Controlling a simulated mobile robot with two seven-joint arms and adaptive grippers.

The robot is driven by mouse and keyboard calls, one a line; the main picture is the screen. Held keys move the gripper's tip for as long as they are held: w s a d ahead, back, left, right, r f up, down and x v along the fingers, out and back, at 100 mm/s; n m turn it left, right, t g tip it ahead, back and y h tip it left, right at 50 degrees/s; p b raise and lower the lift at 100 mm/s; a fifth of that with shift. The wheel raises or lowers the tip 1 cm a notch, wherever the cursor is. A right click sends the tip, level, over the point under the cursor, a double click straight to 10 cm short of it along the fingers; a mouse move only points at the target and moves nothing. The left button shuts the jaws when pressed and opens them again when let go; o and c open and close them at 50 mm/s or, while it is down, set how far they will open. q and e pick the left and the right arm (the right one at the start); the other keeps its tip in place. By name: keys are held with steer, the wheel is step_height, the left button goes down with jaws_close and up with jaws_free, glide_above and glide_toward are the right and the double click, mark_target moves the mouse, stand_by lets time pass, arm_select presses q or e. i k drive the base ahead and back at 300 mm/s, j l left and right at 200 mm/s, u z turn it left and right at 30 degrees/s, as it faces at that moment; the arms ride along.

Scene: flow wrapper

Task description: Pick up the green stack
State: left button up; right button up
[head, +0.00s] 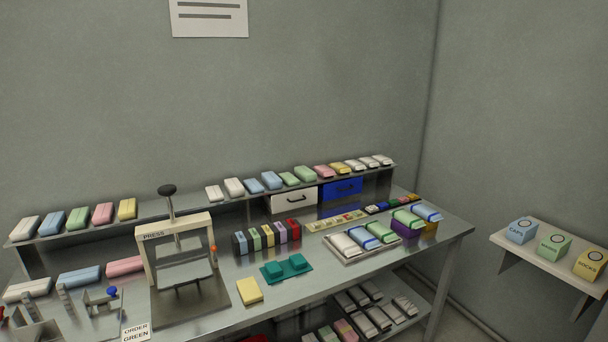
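Several green stacks are in the head view. One pale green stack (79,218) lies on the left part of the raised shelf, between a blue and a pink stack. Two more, a green stack (289,179) and a larger green stack (305,173), lie side by side on its right part. A green and white stack (380,232) is in the metal tray (352,256), and another green one (407,217) lies on a purple box. A card (136,332) at the front reads "ORDER GREEN". Neither of my grippers is in view.
A press (178,250) with a cream frame stands on the left half of the table. A teal holder (286,267) and a yellow block (249,291) lie near the front edge. Labelled boxes (553,245) stand on a wall shelf at right.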

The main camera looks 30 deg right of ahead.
mark_target(304, 173)
steer(key=i+l+u, duration=0.1)
steer(key=l+u, duration=0.15)
steer(key=l, duration=0.8)
steer(key=l+u, duration=0.3)
steer(key=l, duration=0.75)
